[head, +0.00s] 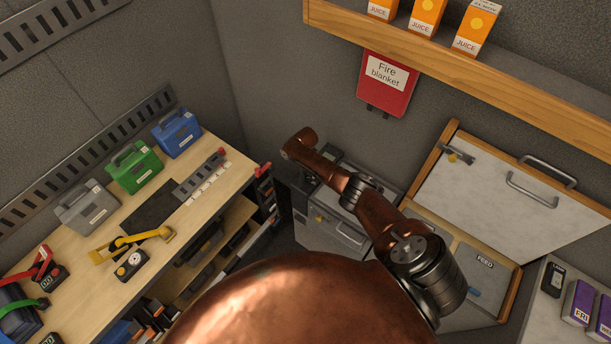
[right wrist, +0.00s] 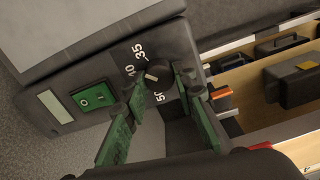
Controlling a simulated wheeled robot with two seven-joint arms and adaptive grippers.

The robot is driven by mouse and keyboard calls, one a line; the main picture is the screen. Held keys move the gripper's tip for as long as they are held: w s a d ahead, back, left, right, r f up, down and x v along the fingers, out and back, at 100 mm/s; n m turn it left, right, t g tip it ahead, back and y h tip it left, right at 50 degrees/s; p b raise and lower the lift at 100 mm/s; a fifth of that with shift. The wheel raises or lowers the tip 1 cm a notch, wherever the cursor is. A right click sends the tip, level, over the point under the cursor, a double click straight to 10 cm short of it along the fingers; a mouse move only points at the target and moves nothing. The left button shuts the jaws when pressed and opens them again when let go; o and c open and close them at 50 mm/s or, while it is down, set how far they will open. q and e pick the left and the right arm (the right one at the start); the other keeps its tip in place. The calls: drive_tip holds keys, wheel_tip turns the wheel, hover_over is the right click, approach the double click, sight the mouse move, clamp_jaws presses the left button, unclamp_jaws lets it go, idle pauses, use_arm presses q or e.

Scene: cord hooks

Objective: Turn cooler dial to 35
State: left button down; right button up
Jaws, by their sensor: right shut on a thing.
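The cooler (right wrist: 95,60) is a dark grey box with a light top. On its panel is a small dark dial (right wrist: 157,72) with a pale mark, ringed by white numbers. I read 35 above it, what looks like 40 to its left and 50 below. The mark seems to point left, near the 40, but I cannot read it exactly. My right gripper (right wrist: 160,85) has green fingers on either side of the dial, shut on it. In the head view my copper right arm reaches toward the back and largely hides the cooler and gripper. My left gripper is not in view.
A green switch (right wrist: 92,97) sits beside the dial. A wooden workbench (head: 75,290) with coloured cases stands at left. A grey chest (head: 335,222) and a wood-edged bin (head: 508,300) with raised lid are near my arm. A wooden shelf (head: 530,95) hangs above.

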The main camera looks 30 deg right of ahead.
sight(306, 177)
drive_tip(key=shift+m+p, duration=0.5)
drive_tip(key=shift+m, duration=1.7)
drive_tip(key=shift+r, duration=0.1)
drive_tip(key=o, duration=1.2)
drive_tip(key=shift+c, duration=0.2)
wheel_tip(306, 177, up, 12)
